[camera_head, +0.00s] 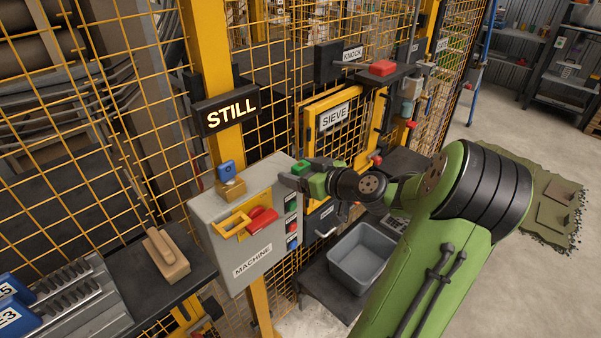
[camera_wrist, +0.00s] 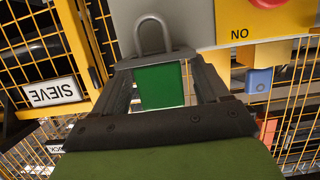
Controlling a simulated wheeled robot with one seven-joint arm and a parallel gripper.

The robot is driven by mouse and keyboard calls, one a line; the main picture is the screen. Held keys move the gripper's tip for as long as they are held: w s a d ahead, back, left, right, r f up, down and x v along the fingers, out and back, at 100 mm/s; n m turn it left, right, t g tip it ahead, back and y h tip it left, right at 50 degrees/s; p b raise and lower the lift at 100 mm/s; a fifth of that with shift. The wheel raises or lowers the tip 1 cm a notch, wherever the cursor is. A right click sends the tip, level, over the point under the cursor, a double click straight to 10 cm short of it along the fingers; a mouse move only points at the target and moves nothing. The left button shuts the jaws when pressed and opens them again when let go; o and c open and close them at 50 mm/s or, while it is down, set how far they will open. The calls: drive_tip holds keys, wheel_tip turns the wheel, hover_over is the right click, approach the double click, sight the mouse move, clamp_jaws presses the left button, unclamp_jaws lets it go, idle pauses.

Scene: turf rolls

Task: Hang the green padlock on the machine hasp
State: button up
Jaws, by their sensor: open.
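The green padlock (camera_wrist: 160,87) sits between the fingers of my gripper (camera_wrist: 166,85) in the wrist view, with gaps showing on both sides. Its grey shackle (camera_wrist: 152,35) lies against the grey machine box in that view, which is upside down. In the head view the green padlock (camera_head: 302,167) shows by my gripper (camera_head: 290,180), at the box's upper right corner. The machine box (camera_head: 222,232) carries a yellow bracket (camera_head: 232,222) and a red knob (camera_head: 262,220); I cannot tell which part is the hasp. My gripper is open.
A blue padlock (camera_head: 227,169) stands on a brass block (camera_head: 231,188) on the box's top. A yellow mesh fence (camera_head: 130,95) runs behind. A grey bin (camera_head: 362,258) stands below my arm. A wooden block (camera_head: 166,256) lies on the left shelf.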

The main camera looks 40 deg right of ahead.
drive_tip(key=shift+s, duration=0.1)
drive_tip(key=shift+c, duration=1.3)
drive_tip(key=c, duration=0.8)
